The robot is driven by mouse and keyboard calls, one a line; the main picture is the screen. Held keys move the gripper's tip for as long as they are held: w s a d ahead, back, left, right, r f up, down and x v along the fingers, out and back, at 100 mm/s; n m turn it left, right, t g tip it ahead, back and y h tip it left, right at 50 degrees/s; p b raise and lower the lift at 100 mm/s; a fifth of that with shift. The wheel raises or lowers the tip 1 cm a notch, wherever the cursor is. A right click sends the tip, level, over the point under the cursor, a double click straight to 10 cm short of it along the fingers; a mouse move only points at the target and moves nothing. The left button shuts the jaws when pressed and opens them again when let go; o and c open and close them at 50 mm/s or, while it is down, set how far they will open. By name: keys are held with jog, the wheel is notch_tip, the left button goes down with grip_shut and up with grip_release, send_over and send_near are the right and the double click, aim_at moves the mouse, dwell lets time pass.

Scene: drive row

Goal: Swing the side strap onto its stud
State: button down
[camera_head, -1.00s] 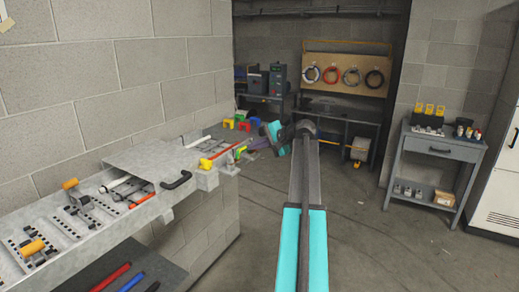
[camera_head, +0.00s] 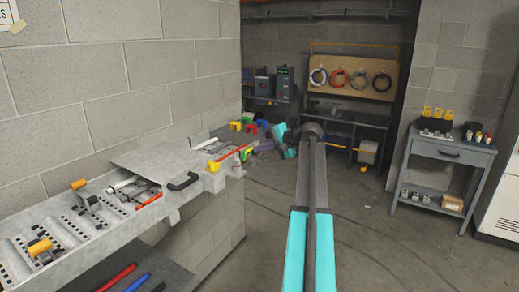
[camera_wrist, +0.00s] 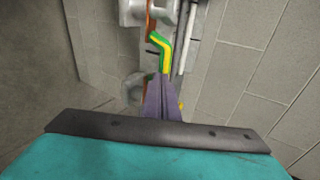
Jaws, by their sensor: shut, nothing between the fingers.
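My gripper (camera_head: 255,149) is at the end of the bench, at the far end of my outstretched arm. In the wrist view its purple fingers (camera_wrist: 162,102) are together and empty. A bent yellow-and-green piece (camera_wrist: 160,50) lies just beyond the fingertips; I cannot tell whether they touch it. An orange-red strip (camera_wrist: 151,22) runs beyond it. In the head view a red bar with a yellow end (camera_head: 226,158) lies along the bench end near my gripper. I cannot tell which part is the side strap, and I cannot make out its stud.
The grey bench (camera_head: 140,158) along the block wall carries a black handle (camera_head: 184,182) and several orange-knobbed clamps. A grey side table (camera_head: 450,152) stands at the right. A pegboard with coiled cables (camera_head: 350,72) is at the back. The floor between is open.

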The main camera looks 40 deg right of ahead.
jog(key=d+f+b+v, duration=0.1)
jog(key=b+v, duration=0.1)
jog(key=v, duration=1.1)
jog(key=shift+s+r, duration=0.15)
jog(key=shift+s, duration=0.2)
